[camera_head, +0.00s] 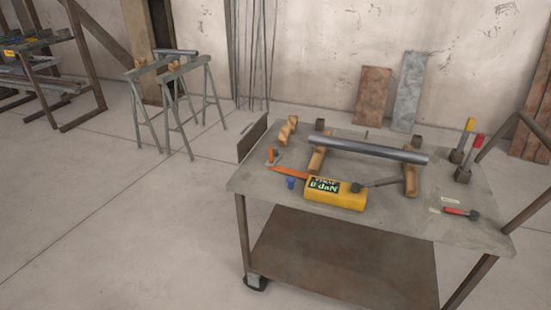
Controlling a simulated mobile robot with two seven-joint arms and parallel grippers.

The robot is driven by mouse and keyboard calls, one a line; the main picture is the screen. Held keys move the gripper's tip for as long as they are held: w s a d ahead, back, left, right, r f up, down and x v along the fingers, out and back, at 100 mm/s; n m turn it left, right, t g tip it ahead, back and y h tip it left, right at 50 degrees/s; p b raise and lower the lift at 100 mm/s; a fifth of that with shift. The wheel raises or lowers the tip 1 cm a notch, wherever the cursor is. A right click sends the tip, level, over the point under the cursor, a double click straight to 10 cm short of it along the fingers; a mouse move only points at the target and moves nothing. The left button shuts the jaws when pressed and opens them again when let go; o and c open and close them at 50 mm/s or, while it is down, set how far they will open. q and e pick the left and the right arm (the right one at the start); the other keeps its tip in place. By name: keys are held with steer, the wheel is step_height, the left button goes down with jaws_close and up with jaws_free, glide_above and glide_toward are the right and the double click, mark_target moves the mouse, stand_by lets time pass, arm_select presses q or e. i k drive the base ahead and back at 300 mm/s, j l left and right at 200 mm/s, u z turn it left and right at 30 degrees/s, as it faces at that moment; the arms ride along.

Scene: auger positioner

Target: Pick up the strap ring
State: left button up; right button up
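Neither of my grippers is in view.
A grey metal tube (365,149) rests across two wooden blocks (411,181) behind the yellow piece. A red-handled tool (457,211) lies at right. Upright red and yellow handles (469,125) stand behind it.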

mark_target(272, 160)
steer(key=z, duration=1)
steer(key=j+z, duration=1.3)
steer(key=j, duration=0.15)
steer(key=k+j+z, duration=0.1)
steer(key=j, duration=0.3)
steer(key=k+j+z, duration=0.1)
steer(key=j, duration=0.25)
steer(key=k+j, duration=0.2)
steer(key=j, duration=0.2)
steer(key=k+j+z, duration=0.15)
steer(key=j, duration=0.2)
